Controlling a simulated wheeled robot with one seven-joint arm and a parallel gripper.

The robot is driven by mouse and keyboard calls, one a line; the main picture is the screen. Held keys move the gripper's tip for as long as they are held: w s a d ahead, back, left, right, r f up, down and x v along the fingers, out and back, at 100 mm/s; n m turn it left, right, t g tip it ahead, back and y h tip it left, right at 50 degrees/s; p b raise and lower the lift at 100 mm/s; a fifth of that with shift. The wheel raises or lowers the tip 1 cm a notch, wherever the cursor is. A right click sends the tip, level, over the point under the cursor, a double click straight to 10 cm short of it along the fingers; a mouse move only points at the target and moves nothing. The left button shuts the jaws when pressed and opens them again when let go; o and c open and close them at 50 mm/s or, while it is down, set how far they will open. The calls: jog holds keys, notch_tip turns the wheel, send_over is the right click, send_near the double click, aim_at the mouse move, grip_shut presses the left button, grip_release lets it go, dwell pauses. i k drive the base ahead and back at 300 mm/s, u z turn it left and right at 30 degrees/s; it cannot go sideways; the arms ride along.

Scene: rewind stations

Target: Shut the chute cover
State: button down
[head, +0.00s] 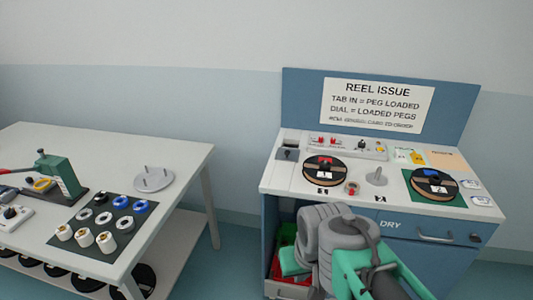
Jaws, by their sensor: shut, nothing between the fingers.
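A small dark grey piece (287,152) sits at the back left corner of the white top of the reel station (335,200). It looks like a chute opening with its cover, but it is too small to tell whether the cover is up or down. My arm (340,240), with grey joints and green links, reaches in from the bottom right and stands in front of the station's lower left. My gripper cannot be made out; the arm links hide that area.
Two dark reels (325,169) (434,184), a grey peg (376,177) and a switch panel (345,147) stand on the station. Below are a DRY drawer (418,229) and an open bay with a red bin (277,272). A white table (190,155) with spools is left, across a floor gap.

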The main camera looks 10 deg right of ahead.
aim_at(282, 154)
jog(key=u, duration=0.75)
jog(key=i, duration=1.2)
jog(key=z, duration=0.35)
